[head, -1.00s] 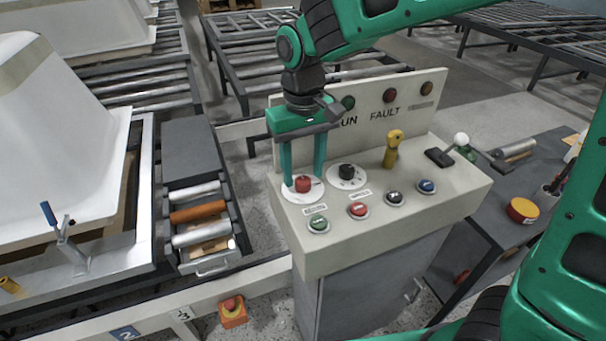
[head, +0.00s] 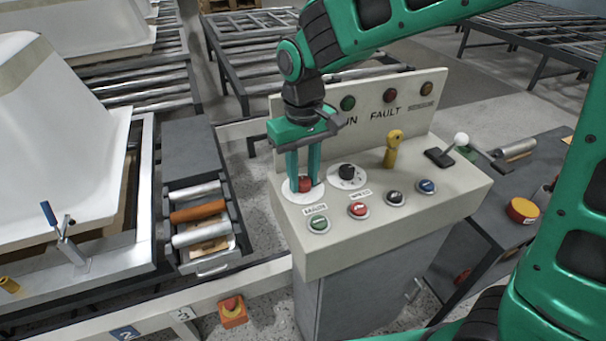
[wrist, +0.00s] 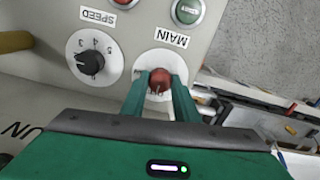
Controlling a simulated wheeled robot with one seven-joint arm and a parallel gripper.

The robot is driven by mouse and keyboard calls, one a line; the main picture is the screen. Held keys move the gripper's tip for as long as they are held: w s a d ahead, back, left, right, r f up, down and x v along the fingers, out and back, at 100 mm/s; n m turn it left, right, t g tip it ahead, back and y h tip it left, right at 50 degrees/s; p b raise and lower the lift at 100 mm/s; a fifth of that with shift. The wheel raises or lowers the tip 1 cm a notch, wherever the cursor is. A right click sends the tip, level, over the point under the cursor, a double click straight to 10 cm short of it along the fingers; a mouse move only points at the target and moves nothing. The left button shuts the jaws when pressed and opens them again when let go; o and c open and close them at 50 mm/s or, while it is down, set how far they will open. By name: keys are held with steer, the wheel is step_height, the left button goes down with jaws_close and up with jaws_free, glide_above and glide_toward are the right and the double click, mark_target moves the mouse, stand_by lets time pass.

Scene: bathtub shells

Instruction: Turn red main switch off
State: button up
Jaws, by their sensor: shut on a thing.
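The red main switch (head: 305,184) is a small red knob on a round white plate (head: 314,194) at the left end of the grey control panel (head: 380,222). In the wrist view the red knob (wrist: 159,80) sits by a MAIN label (wrist: 172,40). My gripper (head: 304,180) points down over it, and its two green fingers are shut on the knob's sides. In the wrist view the fingertips (wrist: 160,88) are on either side of the knob. The fingers partly hide the knob and its plate in the head view.
Beside the switch is a black SPEED dial (head: 347,172). Green (head: 319,223), red (head: 358,209), black (head: 394,198) and blue (head: 427,186) buttons line the panel front. A yellow key-like handle (head: 393,148) and a white-knobbed lever (head: 460,140) stand to the right. The lamp board (head: 360,110) rises behind.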

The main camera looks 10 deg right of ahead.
mark_target(304, 179)
steer(key=shift+n, duration=0.7)
steer(key=o, duration=1.1)
steer(key=shift+c, duration=0.2)
steer(key=shift+r, duration=0.1)
step_height(304, 179, up, 10)
steer(key=shift+r, duration=0.25)
steer(key=shift+w, duration=0.1)
